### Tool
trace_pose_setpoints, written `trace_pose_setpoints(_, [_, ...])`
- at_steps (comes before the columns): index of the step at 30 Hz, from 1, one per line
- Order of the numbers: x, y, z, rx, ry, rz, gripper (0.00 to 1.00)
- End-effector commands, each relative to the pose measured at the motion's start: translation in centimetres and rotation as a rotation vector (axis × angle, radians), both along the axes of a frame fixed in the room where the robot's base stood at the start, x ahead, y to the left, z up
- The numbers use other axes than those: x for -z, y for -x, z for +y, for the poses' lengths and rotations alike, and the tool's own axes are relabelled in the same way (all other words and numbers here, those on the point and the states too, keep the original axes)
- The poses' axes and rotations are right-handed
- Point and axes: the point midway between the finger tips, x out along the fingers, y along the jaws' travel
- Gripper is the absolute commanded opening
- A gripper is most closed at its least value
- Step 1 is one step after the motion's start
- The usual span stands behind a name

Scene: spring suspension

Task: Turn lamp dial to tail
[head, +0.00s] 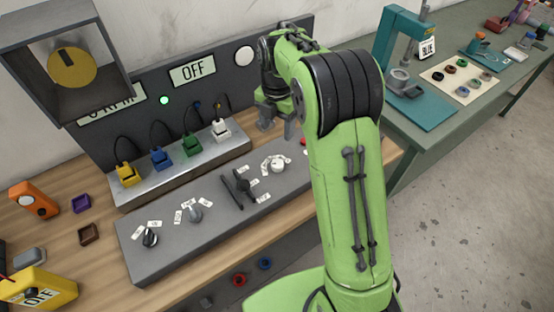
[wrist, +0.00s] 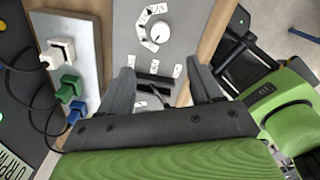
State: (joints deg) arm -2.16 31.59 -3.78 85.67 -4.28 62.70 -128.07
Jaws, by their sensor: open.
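A grey control panel (head: 180,240) on the bench carries several dials with small white labels. I cannot read which one is the lamp dial. My gripper (head: 278,122) is open and empty above the panel's far right end. In the wrist view, the white knob (wrist: 160,33) with its arc of labels lies beyond my fingertips (wrist: 161,70). The black handle (wrist: 154,82) shows between my fingers, partly hidden by the gripper.
A metal strip (head: 190,165) with yellow, blue, green and white plugs runs behind the panel. A dark backboard has an OFF display (head: 193,70), a green light (head: 164,100) and a dial box (head: 72,66). A yellow device (head: 38,290) stands front left. A green table (head: 420,140) is at right.

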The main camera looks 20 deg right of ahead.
Motion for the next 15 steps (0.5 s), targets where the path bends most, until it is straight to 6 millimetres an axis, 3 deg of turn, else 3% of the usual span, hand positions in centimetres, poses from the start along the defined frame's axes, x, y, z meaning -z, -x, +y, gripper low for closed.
trace_pose_setpoints(15, [12.2, 0.2, 0.0, 0.004, -0.001, 0.005, 0.64])
